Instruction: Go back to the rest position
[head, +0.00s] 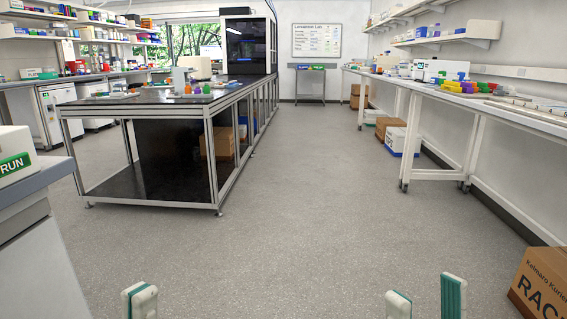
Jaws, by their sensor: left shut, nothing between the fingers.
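My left gripper (140,301) shows at the bottom edge, left of the middle. Its pale fingertips with teal pads are together, with nothing between them. My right gripper (426,298) shows at the bottom edge, right of the middle. Its two fingertips stand apart with bare floor seen between them, so it is open and empty. Both grippers are over the grey floor (270,240) and touch nothing that I can see. The rest of both arms is outside the view.
A dark-topped island bench (165,105) stands ahead on the left. A white wall bench (480,103) runs along the right. A cardboard box (540,285) sits at lower right. A counter edge (40,180) is close at left. The aisle floor between is clear.

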